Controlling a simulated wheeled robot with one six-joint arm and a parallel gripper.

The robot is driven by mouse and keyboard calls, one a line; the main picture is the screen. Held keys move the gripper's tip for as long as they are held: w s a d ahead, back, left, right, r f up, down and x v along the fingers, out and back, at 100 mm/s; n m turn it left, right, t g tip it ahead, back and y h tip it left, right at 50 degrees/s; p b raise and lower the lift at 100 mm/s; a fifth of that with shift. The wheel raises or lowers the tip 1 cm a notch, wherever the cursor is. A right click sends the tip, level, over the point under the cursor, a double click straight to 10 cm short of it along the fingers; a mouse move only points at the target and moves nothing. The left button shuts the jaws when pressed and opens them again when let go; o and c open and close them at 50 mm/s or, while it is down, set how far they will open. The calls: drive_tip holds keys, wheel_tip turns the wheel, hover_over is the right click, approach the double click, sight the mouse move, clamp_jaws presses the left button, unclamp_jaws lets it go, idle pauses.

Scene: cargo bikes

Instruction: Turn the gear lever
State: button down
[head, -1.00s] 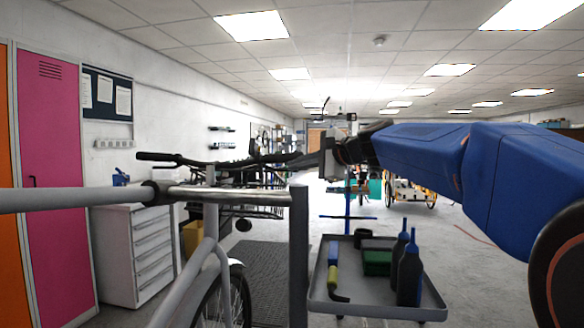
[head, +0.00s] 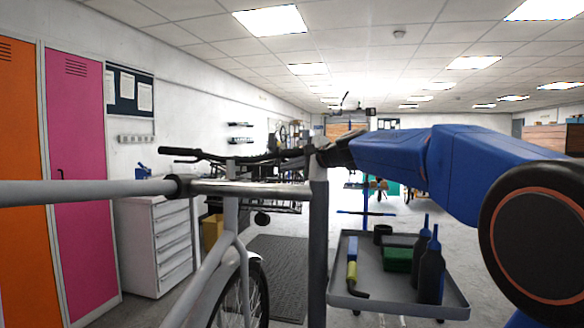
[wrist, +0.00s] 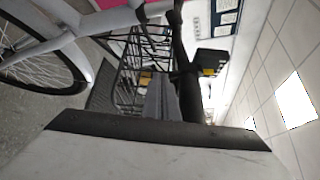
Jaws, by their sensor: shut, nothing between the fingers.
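A bike's black handlebar (head: 235,156) runs across the middle of the head view, its left grip end free. My gripper (head: 313,160) is small and partly hidden at the handlebar's right end; I cannot tell whether it touches. A black box with yellow parts (wrist: 209,62) sits beside that grip. I cannot clearly pick out the gear lever.
A grey tube frame (head: 318,230) stands close in front. A grey tray (head: 400,298) with bottles and tools is at lower right. White drawers (head: 158,245) and pink (head: 80,170) and orange lockers stand at left. A wire basket (wrist: 130,65) lies beyond the grip.

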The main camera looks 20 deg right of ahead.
drive_tip(key=shift+w+f, duration=0.1)
idle(0.3)
drive_tip(key=shift+w+d+f+n+t, duration=0.25)
drive_tip(key=shift+w+n+t, duration=0.2)
drive_tip(key=shift+n+t, duration=0.35)
drive_tip(key=shift+w+d+f+n+t, duration=0.15)
drive_tip(key=shift+w+d+n+t, duration=0.15)
drive_tip(key=shift+w+n+t, duration=0.45)
drive_tip(key=shift+s, duration=0.3)
drive_tip(key=shift+s+d, duration=0.1)
